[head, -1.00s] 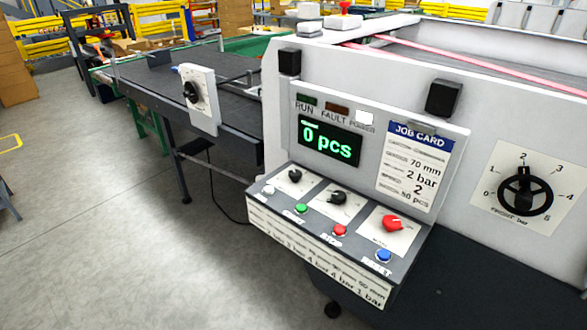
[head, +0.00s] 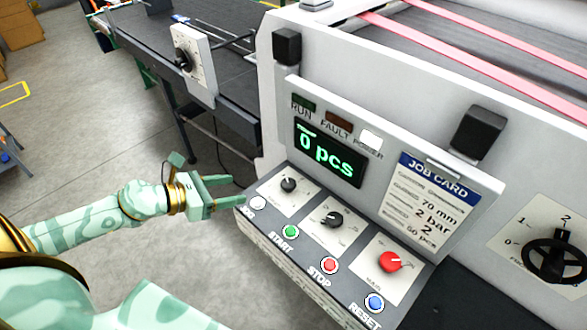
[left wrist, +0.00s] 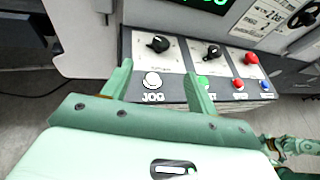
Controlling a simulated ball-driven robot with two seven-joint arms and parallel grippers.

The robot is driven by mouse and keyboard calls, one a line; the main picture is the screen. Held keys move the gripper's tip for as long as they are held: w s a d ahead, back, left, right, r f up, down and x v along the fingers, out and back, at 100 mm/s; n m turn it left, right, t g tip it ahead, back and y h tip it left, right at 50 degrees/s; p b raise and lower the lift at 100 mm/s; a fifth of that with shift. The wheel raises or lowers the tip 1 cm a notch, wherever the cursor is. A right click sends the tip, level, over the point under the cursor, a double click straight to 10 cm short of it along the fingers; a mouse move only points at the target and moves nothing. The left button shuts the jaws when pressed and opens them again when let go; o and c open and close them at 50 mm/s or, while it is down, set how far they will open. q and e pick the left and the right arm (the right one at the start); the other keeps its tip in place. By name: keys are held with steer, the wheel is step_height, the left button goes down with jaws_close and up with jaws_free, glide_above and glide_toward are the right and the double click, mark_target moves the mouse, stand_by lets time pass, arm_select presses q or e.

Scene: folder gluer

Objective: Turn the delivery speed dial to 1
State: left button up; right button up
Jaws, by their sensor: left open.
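A dark dial (head: 183,59) sits on a white upright plate beside the conveyor at the upper left; its scale is too small to read. The sloped control panel has a left black knob (head: 288,185), a middle black knob (head: 331,218) and a red knob (head: 390,262). The knob labels are unreadable, so I cannot tell which is the delivery speed dial. My left gripper (head: 240,191) is open and empty, just left of the panel. In the left wrist view its fingers (left wrist: 155,75) flank the white JOG button (left wrist: 152,80), below the left black knob (left wrist: 157,44).
START (head: 290,231), STOP (head: 329,265) and RESET (head: 374,303) buttons line the panel's front edge. Above are a "0 pcs" display (head: 327,155) and a job card (head: 432,203). A black handwheel (head: 555,255) is at right. Mint green parts of mine show lower right in the left wrist view.

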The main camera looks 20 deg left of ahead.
arm_select(q)
steer(key=m+p, duration=0.1)
steer(key=p, duration=0.1)
glide_toward(289, 183)
steer(key=shift+w+r, duration=0.15)
steer(key=shift+w, duration=0.1)
steer(key=x, duration=0.8)
steer(key=shift+s+f, duration=0.1)
steer(key=shift+f, duration=0.2)
arm_select(e)
steer(key=shift+s+r, duration=0.45)
steer(key=shift+r, duration=0.4)
arm_select(q)
steer(key=c, duration=1)
arm_select(e)
steer(key=shift+r, duration=0.15)
